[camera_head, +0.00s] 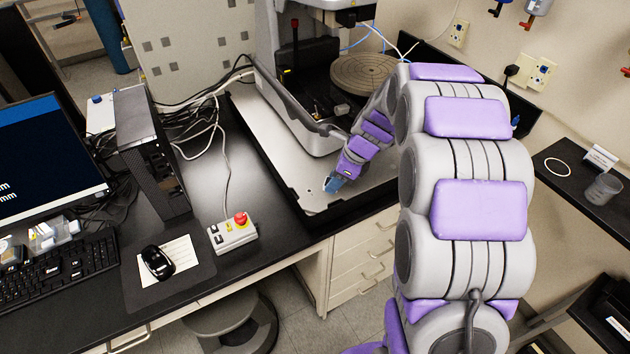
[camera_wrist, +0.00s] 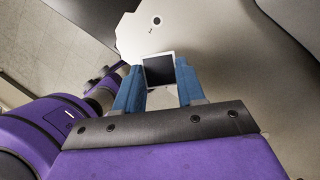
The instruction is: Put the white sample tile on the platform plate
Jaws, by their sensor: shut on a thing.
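The sample tile (camera_wrist: 159,70) is a small square with a dark face and a white edge. In the wrist view it lies between the blue fingertips of my gripper (camera_wrist: 157,87), which is shut on it. In the head view my gripper (camera_head: 333,184) is low over the front of the profiler's pale base (camera_head: 300,190), and the tile cannot be made out there. The round, ringed platform plate (camera_head: 366,75) is at the back of the profiler, up and to the right of my gripper, with its lower right edge near my arm.
The profiler head (camera_head: 345,12) overhangs behind the plate. A control box with a red button (camera_head: 240,219), a mouse (camera_head: 157,262) and cables are on the black desk at left.

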